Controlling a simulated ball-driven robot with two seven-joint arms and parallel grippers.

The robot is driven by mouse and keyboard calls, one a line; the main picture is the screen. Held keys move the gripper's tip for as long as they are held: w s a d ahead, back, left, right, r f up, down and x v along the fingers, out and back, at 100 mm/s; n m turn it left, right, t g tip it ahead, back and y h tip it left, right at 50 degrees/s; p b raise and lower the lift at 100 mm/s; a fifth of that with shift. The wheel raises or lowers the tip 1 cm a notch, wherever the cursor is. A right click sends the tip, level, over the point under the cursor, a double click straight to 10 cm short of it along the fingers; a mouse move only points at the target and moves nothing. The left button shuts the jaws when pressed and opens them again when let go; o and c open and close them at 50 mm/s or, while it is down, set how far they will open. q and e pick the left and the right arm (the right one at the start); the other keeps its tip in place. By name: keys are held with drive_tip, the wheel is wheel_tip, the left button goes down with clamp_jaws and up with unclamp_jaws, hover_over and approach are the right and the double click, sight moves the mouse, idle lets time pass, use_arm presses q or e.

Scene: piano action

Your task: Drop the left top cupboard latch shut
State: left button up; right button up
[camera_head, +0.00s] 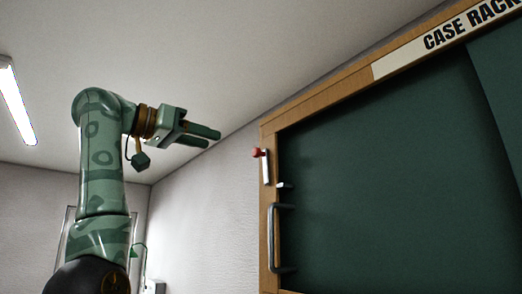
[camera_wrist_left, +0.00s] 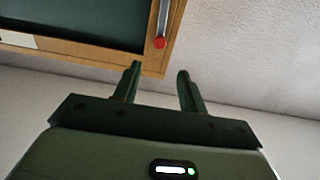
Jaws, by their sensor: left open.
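The left top cupboard latch (camera_head: 266,167) is a pale metal bar with a red knob (camera_head: 256,153) at its upper end. It stands nearly upright on the wooden frame's left post. A small pale catch (camera_head: 285,185) sits just right of its lower end. My left gripper (camera_head: 214,138) is open and empty, left of the knob and a little higher in the head view, apart from it. In the left wrist view the latch bar (camera_wrist_left: 163,17) and knob (camera_wrist_left: 159,43) show beyond my open fingers (camera_wrist_left: 160,69). My right gripper is not in view.
The cupboard has a dark green door (camera_head: 390,180) in a wooden frame (camera_head: 330,98), with a "CASE RACK" sign (camera_head: 440,40) above. A grey door handle (camera_head: 273,238) sticks out below the latch. Free air lies between my gripper and the frame.

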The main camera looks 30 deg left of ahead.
sight(254, 151)
use_arm(q)
drive_tip(key=p+x, duration=0.6)
drive_tip(key=x, duration=0.6)
drive_tip(key=shift+w+d+r+p, duration=0.2)
drive_tip(key=shift+w+p, duration=0.1)
drive_tip(key=shift+p, duration=0.05)
drive_tip(key=shift+w+d+p, duration=0.15)
drive_tip(key=shift+w+p, duration=0.25)
drive_tip(key=shift+w, duration=0.1)
drive_tip(key=shift+w+d+f, duration=0.1)
drive_tip(key=shift+w+f, duration=0.05)
drive_tip(key=shift+w, duration=0.1)
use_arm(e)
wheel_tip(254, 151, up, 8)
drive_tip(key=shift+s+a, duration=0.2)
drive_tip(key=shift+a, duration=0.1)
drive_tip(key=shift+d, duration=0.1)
use_arm(q)
clamp_jaws()
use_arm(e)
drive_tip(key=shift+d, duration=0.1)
